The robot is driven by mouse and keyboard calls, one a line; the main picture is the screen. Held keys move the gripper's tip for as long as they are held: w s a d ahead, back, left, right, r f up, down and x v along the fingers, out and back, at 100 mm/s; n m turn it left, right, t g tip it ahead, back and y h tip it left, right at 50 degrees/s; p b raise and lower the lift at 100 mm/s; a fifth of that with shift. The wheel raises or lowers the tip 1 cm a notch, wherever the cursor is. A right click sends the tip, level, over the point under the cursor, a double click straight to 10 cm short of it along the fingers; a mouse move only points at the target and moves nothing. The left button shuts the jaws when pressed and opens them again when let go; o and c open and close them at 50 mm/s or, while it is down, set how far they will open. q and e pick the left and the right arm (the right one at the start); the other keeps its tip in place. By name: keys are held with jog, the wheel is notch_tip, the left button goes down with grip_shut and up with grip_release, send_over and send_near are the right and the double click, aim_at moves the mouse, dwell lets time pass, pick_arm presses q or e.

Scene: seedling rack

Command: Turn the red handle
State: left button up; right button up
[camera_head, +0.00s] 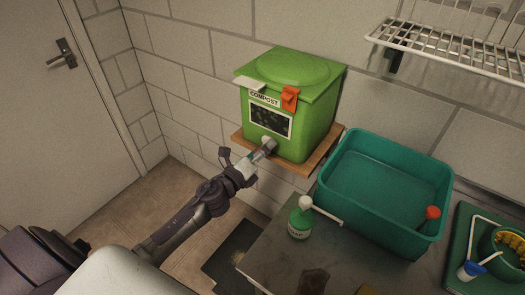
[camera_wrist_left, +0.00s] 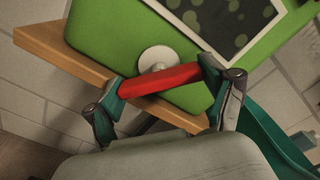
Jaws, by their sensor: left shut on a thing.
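A green compost bin (camera_head: 288,105) with a "COMPOST" label stands on a wooden shelf on the wall. In the left wrist view a red handle (camera_wrist_left: 162,81) runs between my left gripper's fingertips (camera_wrist_left: 167,84), in front of a round white hub (camera_wrist_left: 159,59) low on the bin's front. My left gripper (camera_head: 257,153) reaches to the lower front of the bin and is shut on the red handle. The handle lies slightly tilted in the wrist view, its right end higher. In the head view the fingers mostly hide it. My right gripper is not in view.
The wooden shelf (camera_head: 322,151) juts out under the bin. A teal tub (camera_head: 345,170) with a red-topped item stands right of it on a grey table, beside a green bottle (camera_head: 299,222) with a white spout. A wire rack (camera_head: 450,52) hangs above. Floor is open at left.

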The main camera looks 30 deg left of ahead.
pick_arm(q)
jog(key=m, duration=0.5)
jog(key=shift+f+m, duration=0.1)
jog(key=shift+m, duration=0.2)
jog(key=m, duration=0.4)
jog(key=shift+a+m, duration=0.1)
jog(key=shift+m, duration=0.3)
jog(key=o, duration=1)
jog(key=shift+s, duration=0.1)
jog(key=s+a, duration=0.1)
jog(key=s, duration=1)
jog(key=shift+s+a, duration=0.35)
jog(key=shift+s, duration=0.05)
jog(key=shift+c, duration=0.3)
